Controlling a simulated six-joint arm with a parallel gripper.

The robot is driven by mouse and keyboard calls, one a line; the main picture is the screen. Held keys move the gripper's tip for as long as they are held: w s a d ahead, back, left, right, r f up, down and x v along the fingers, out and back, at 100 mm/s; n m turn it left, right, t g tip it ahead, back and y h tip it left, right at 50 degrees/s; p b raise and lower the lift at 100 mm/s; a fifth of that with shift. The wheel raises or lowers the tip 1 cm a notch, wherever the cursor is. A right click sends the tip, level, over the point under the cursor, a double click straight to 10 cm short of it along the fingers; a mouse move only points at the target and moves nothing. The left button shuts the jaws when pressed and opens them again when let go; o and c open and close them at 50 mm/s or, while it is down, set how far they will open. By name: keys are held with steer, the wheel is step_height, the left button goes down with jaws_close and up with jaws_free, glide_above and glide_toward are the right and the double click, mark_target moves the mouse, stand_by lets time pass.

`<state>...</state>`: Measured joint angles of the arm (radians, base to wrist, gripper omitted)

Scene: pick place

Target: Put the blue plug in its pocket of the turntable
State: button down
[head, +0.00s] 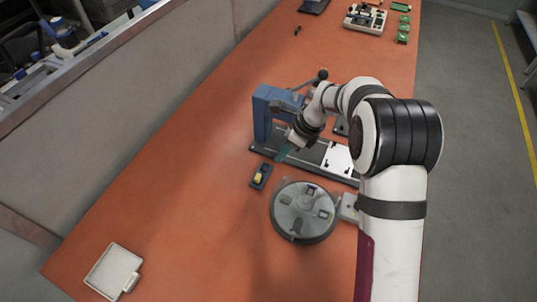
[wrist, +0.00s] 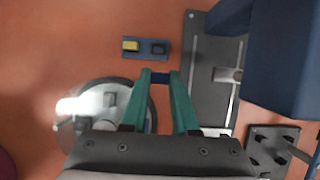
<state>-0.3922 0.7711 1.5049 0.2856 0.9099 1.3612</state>
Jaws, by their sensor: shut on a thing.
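My gripper (head: 283,154) is above the table, beside the blue press, its teal fingers shut. In the wrist view my gripper (wrist: 161,75) has a small dark blue plug (wrist: 160,78) between its fingertips; the plug cannot be made out in the head view. The round grey turntable (head: 290,222) lies below and to the right of the gripper in the head view. It has several small pockets or blocks on its top. In the wrist view the turntable (wrist: 133,92) is at the lower left, partly hidden by my gripper and washed out by glare.
A small dark holder (head: 257,185) with a yellow plug (head: 259,177) and a dark second slot sits close to the turntable. The blue press (head: 263,112) and its long base plate stand behind the gripper. A white tray (head: 107,272) lies front left; the table's left middle is clear.

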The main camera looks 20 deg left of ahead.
steer(key=d+r, duration=0.4)
steer(key=d, duration=0.3)
glide_above(308, 190)
steer(key=d, duration=0.1)
steer(key=shift+d+f, duration=0.15)
steer(key=shift+f, duration=3.75)
steer(key=shift+f, duration=0.95)
steer(key=c, duration=0.6)
jaws_free()
steer(key=c, duration=0.4)
steer(key=shift+o, duration=0.2)
step_height(308, 190, up, 7)
